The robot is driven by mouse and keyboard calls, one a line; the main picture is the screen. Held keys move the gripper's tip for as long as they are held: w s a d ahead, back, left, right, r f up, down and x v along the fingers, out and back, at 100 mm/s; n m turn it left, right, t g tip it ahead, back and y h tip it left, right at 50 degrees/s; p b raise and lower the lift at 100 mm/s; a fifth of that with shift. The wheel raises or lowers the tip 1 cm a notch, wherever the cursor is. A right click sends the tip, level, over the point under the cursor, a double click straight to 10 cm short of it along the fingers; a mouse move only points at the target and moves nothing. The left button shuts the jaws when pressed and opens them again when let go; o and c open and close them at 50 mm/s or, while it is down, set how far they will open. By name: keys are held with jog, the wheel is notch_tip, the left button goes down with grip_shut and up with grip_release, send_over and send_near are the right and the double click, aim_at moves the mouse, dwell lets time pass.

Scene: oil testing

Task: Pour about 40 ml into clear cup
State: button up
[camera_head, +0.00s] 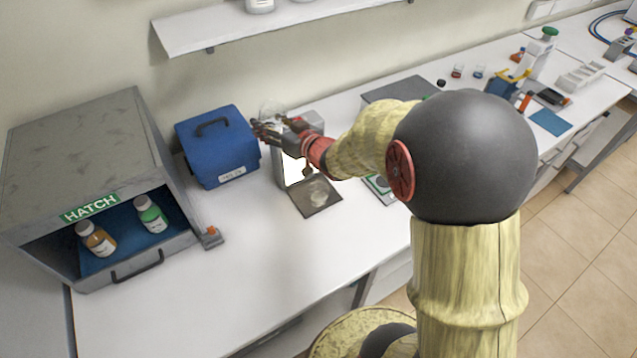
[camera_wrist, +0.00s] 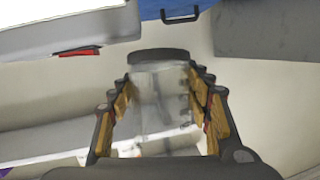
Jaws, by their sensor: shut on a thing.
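My gripper (camera_head: 268,130) is shut on a clear vessel (camera_head: 271,108), raised above the bench beside the blue case. In the wrist view my gripper (camera_wrist: 158,82) has its fingers on both sides of this vessel (camera_wrist: 160,95), which has a dark round end. I cannot tell how much liquid it holds or how far it is tilted. A clear cup (camera_head: 319,192) appears to stand on a dark plate (camera_head: 314,209), below and to the right of my gripper. Its contents are too small to make out.
A grey metal box (camera_head: 280,172) with a bright front stands behind the plate. The blue case (camera_head: 219,160) is left of my gripper.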

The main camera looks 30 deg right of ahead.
jog(key=shift+w+a+f+n+g+h+p, duration=0.1)
jog(key=shift+w+n+g+h+p, duration=0.1)
jog(key=shift+g+p, duration=0.4)
jog(key=shift+w+a+f+n+g+h+p, duration=0.1)
jog(key=shift+n+g+h+p, duration=0.15)
jog(key=shift+p, duration=0.55)
jog(key=shift+s+f, duration=0.15)
